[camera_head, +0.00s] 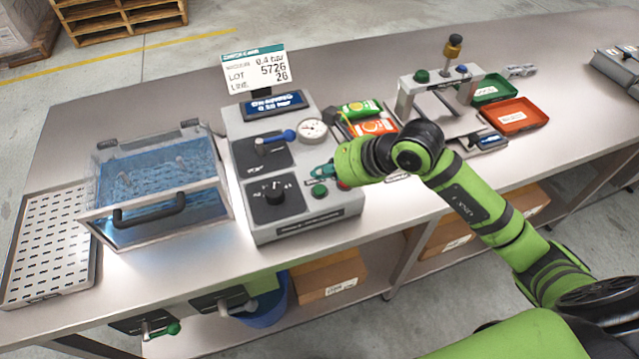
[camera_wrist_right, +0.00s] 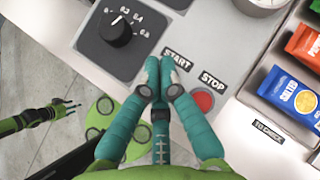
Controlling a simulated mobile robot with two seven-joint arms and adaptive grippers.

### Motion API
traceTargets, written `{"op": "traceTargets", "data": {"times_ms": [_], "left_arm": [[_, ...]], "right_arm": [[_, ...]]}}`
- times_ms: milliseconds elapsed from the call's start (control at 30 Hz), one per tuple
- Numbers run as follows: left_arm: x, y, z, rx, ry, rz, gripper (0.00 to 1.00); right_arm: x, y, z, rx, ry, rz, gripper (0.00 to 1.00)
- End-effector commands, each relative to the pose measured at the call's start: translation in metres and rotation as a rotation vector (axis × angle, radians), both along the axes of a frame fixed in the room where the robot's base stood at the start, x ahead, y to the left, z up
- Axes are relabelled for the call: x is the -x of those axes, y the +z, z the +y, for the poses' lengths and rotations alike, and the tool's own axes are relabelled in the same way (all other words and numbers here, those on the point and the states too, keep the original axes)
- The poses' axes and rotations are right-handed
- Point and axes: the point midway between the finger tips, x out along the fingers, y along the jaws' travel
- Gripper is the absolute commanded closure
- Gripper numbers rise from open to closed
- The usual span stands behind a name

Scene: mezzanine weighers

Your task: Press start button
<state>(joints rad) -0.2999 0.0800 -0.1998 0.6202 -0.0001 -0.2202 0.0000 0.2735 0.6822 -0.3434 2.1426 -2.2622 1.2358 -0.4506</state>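The start button (camera_head: 319,190) is a small green button on the front right of the grey control console (camera_head: 300,222). In the wrist view, the START label (camera_wrist_right: 177,59) shows, but the fingers hide the button itself. My right gripper (camera_head: 322,171) is shut and empty, its teal fingers together. In the wrist view, its fingertips (camera_wrist_right: 160,66) lie beside the START label, over the button's place. I cannot tell whether they touch it. The red stop button (camera_wrist_right: 203,100) is just right of the fingers.
A black dial (camera_wrist_right: 117,31) sits left of the fingers. A blue-handled lever (camera_head: 275,139) and a gauge (camera_head: 312,130) are behind. A clear tank (camera_head: 150,238) with blue contents stands left. Orange and green packets (camera_head: 372,127) lie right of the console.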

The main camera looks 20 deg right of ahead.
Motion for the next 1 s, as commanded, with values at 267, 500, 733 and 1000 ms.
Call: {"op": "traceTargets", "data": {"times_ms": [267,500,733,1000], "left_arm": [[0.000,0.019,0.000,0.000,0.000,0.000,0.47],[0.000,0.018,0.000,0.000,0.000,0.000,0.47],[0.000,0.018,0.000,0.000,0.000,0.000,0.47],[0.000,0.018,0.000,0.000,0.000,0.000,0.47]], "right_arm": [[0.000,0.030,0.000,-0.001,0.001,-0.001,1.00],[0.000,0.030,0.000,-0.001,0.001,0.000,1.00],[0.000,0.030,0.000,-0.001,0.000,-0.001,1.00],[0.000,0.030,0.000,-0.001,0.000,-0.001,1.00]]}}
